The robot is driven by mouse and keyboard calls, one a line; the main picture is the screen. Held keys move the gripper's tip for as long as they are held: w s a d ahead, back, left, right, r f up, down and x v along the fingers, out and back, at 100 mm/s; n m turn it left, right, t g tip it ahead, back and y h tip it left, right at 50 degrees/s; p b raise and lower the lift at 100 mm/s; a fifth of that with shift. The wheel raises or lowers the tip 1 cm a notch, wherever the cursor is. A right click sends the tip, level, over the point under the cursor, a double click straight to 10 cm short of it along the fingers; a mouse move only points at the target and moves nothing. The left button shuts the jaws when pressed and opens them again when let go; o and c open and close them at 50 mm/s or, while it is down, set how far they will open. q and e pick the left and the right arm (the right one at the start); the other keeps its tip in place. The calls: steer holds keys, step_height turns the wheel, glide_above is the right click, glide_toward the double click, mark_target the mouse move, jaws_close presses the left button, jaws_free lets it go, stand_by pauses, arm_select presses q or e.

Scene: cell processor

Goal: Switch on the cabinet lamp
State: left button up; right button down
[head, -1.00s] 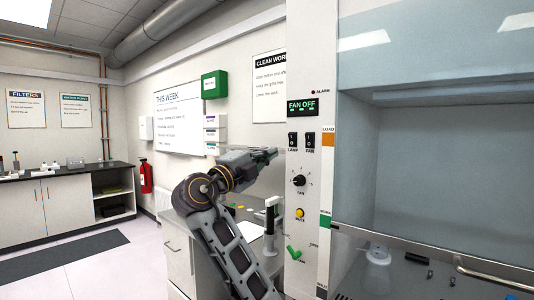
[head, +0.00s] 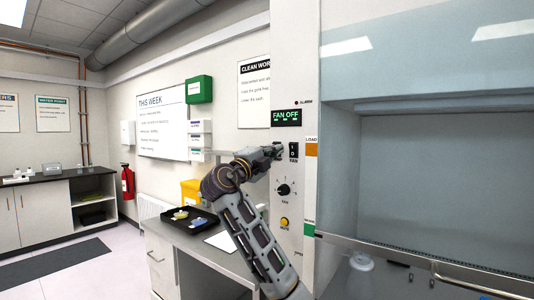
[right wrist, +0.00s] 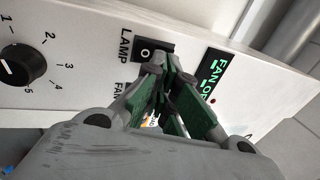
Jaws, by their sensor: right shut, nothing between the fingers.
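The cabinet's control panel (head: 284,205) carries a LAMP switch, a black rocker marked "O", visible in the right wrist view (right wrist: 153,47). In the head view my right gripper (head: 275,150) covers it. The FAN switch (head: 293,151) shows just right of my fingertips there; in the right wrist view the gripper hides it. My right gripper (right wrist: 168,72) is shut and empty, its fingertips close to the lower edge of the LAMP switch. I cannot tell whether they touch it. The cabinet (head: 430,180) shows no clearly lit lamp. My left gripper is out of view.
The FAN OFF display (head: 286,118) is above the switches; a fan knob (head: 284,189) and yellow button (head: 284,222) are below. A black tray (head: 168,222) and yellow bin (head: 190,192) stand on the bench to the left. The cabinet's glass sash is to the right.

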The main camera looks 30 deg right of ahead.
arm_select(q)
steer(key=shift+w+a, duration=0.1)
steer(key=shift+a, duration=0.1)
arm_select(e)
steer(key=shift+w+d+r, duration=0.15)
steer(key=shift+d, duration=0.3)
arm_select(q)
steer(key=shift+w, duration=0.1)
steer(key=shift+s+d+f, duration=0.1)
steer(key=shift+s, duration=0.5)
arm_select(e)
steer(key=shift+w+d+r+y, duration=0.1)
steer(key=shift+d+r+y, duration=0.1)
steer(key=shift+y, duration=0.1)
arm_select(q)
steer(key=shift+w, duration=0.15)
arm_select(e)
steer(key=shift+f, duration=0.1)
